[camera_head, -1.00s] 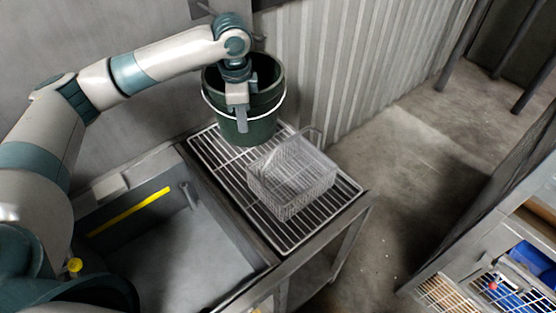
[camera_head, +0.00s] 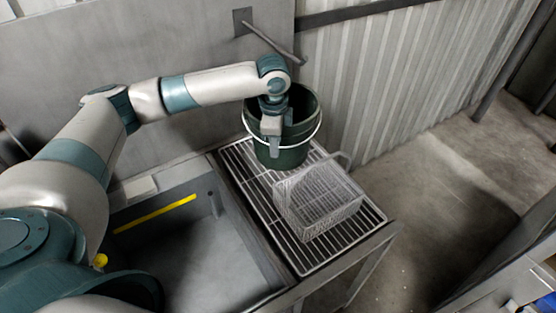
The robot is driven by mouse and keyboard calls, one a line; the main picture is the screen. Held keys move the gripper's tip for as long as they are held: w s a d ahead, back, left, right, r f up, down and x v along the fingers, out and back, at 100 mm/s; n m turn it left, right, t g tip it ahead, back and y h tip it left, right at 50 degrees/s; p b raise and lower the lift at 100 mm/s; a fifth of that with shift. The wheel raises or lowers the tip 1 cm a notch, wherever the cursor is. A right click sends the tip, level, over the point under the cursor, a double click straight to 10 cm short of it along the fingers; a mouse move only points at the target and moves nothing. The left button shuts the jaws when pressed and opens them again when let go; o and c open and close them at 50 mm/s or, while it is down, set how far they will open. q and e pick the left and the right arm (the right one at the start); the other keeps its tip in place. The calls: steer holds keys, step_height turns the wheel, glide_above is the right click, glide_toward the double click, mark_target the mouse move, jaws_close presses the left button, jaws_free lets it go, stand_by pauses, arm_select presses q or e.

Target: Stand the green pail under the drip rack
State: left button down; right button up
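The green pail (camera_head: 297,136) is dark green with a thin white handle around it. It hangs upright at the far end of the barred metal drip rack (camera_head: 262,211), which tops a frame right of a sink. I cannot tell whether the pail's bottom touches the bars. My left gripper (camera_head: 274,146) reaches down at the pail's near side and looks shut on its wall. One finger shows outside; the other is hidden. My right gripper is not in view.
A wire basket (camera_head: 318,200) with a raised handle stands on the rack, just in front of the pail. The grey sink (camera_head: 205,255) is at the left. A corrugated wall (camera_head: 385,75) rises behind the rack. Bare concrete floor (camera_head: 440,190) lies to the right.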

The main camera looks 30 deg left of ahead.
mark_target(275, 160)
arm_select(q)
steer(key=shift+f, duration=0.75)
steer(key=shift+f+p, duration=0.75)
steer(key=shift+f, duration=1.2)
steer(key=c, duration=2)
jaws_free()
